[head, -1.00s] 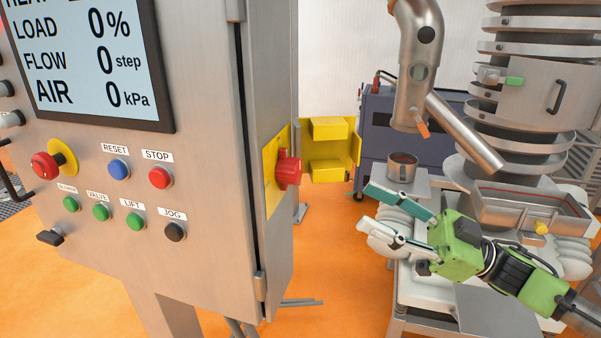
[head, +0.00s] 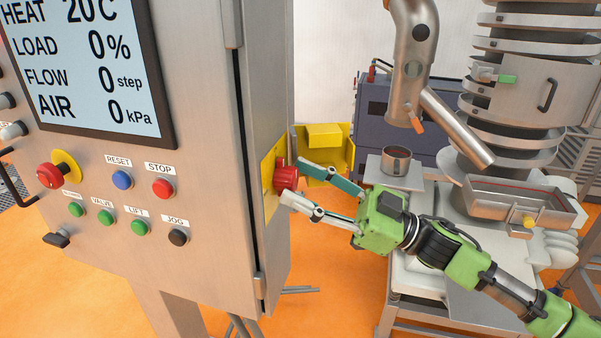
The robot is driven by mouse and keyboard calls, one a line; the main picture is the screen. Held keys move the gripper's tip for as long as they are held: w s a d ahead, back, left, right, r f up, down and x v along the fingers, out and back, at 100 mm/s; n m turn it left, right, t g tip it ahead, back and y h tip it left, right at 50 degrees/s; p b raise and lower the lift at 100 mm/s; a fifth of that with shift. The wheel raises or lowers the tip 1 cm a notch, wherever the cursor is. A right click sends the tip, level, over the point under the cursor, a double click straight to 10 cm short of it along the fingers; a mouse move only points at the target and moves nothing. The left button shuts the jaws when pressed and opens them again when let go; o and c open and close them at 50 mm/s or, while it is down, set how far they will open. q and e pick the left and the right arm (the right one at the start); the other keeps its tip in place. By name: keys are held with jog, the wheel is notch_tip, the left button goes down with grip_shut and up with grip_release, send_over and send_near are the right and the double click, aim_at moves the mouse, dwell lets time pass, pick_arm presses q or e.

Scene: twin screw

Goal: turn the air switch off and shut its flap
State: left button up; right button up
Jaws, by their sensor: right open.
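The air switch is a red knob (head: 285,177) on a yellow plate (head: 268,185) on the right side of the steel cabinet. Its yellow flap (head: 338,160) stands open to the right of the knob, partly behind my right gripper. My right gripper (head: 292,179) is open, with one finger above and one below the knob's outer end. I cannot tell whether the fingers touch the knob. My left gripper is not in view. The screen on the cabinet front reads AIR 0 kPa.
The cabinet front carries a screen (head: 85,65), a red emergency knob (head: 50,176) and several push buttons. To the right stand a steel machine with a slanted pipe (head: 455,130), a metal cup (head: 396,160) and a steel tray (head: 520,200). A dark blue unit (head: 370,125) is behind.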

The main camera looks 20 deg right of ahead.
jog(key=shift+w+a+r, duration=0.1)
jog(key=shift+w+a, duration=0.1)
jog(key=shift+a, duration=0.1)
jog(key=c, duration=1.1)
